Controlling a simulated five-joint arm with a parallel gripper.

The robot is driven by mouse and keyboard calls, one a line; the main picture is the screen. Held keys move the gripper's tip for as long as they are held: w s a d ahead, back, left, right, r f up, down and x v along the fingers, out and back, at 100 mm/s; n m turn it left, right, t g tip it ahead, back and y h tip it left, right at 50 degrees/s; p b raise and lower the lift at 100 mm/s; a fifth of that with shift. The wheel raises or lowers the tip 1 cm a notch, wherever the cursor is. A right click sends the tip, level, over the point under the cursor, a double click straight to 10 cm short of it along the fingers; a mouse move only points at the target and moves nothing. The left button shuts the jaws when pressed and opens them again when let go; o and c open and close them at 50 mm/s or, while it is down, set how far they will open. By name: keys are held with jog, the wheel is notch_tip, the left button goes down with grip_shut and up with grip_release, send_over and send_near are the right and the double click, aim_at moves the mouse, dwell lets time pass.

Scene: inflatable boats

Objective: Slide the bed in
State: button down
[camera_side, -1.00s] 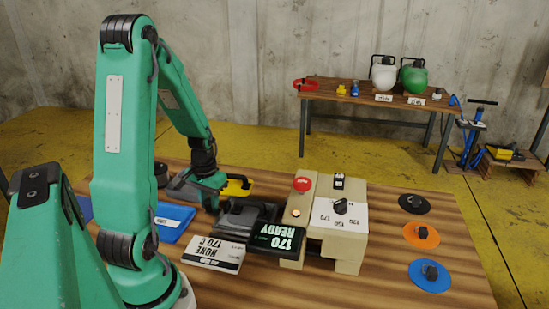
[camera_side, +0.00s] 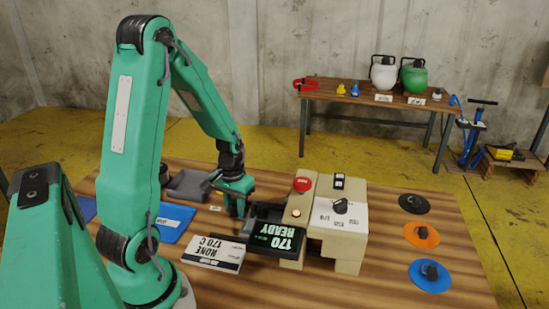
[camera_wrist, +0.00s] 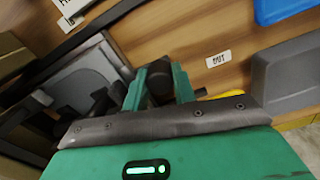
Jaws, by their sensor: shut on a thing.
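The beige press (camera_side: 338,238) stands on the wooden table, with a red button, a dial and a display reading "170 READY". The dark bed (camera_side: 262,210) lies at its left side, largely inside or hidden behind the display. In the wrist view the bed (camera_wrist: 82,82) shows as a grey plate in a dark frame at left. My gripper (camera_side: 238,211) is at the bed's outer left end. In the wrist view my gripper's green fingers (camera_wrist: 160,82) are shut on the bed's dark handle, which they partly hide.
A label reading "OUT" (camera_wrist: 218,58) lies on the bare wood left of the bed. A grey tray (camera_side: 188,186) and a blue tray (camera_side: 176,224) are farther left. A card (camera_side: 213,254) lies in front. Black, orange (camera_side: 421,236) and blue discs lie right.

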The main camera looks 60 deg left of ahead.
aim_at(262, 209)
jog(key=w+d, duration=0.5)
jog(key=shift+w+d, duration=0.25)
jog(key=c, duration=1.4)
grip_release()
jog(key=shift+r, duration=0.15)
jog(key=shift+s+r, duration=0.1)
jog(key=shift+r, duration=3.7)
jog(key=shift+r, duration=0.1)
